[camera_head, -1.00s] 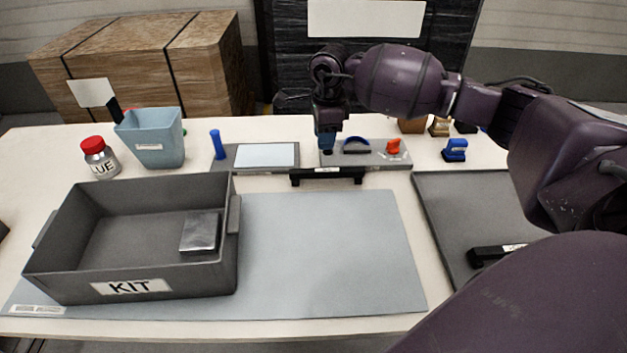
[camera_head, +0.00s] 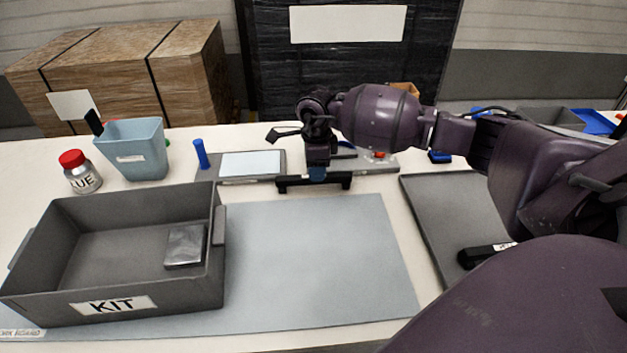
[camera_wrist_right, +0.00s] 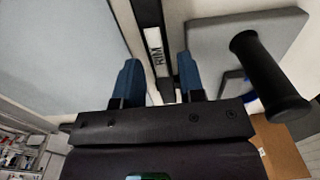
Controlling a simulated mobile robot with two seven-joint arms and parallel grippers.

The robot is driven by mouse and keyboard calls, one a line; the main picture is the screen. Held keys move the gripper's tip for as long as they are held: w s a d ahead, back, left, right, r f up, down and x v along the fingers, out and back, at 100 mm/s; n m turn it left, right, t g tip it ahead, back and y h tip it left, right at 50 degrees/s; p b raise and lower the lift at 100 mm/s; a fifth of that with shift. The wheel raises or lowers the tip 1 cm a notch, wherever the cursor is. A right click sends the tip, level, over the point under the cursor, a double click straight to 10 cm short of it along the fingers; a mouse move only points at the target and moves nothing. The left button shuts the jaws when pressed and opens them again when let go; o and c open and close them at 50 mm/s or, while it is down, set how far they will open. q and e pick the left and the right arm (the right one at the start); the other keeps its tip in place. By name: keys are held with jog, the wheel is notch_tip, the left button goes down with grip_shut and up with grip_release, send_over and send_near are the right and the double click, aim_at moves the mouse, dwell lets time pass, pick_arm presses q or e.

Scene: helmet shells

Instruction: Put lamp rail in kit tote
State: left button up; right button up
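A black bar (camera_head: 293,184) with raised ends lies along the back edge of the blue-grey mat. In the right wrist view the bar (camera_wrist_right: 167,79) carries a white label reading "RIM". No label reading lamp rail is legible. My right gripper (camera_head: 317,174) is above the bar's middle in the head view. In the wrist view my right gripper's blue fingers (camera_wrist_right: 157,68) are apart, with the bar in the gap between them; contact is not visible. The grey kit tote (camera_head: 113,305) stands front left with a metallic block (camera_head: 186,246) inside. My left gripper is out of view.
Behind the bar are a grey plate with a pale panel (camera_head: 250,163) and a blue post (camera_head: 201,154). A blue bin (camera_head: 135,150) and a glue jar (camera_head: 80,172) stand back left. Another black bar (camera_head: 482,254) lies in the right tray (camera_head: 440,205).

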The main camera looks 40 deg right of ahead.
notch_tip(320, 180, down, 3)
jog(key=shift+f, duration=0.1)
grip_shut()
jog(key=shift+r, duration=0.55)
notch_tip(320, 180, up, 19)
jog(key=p, duration=0.2)
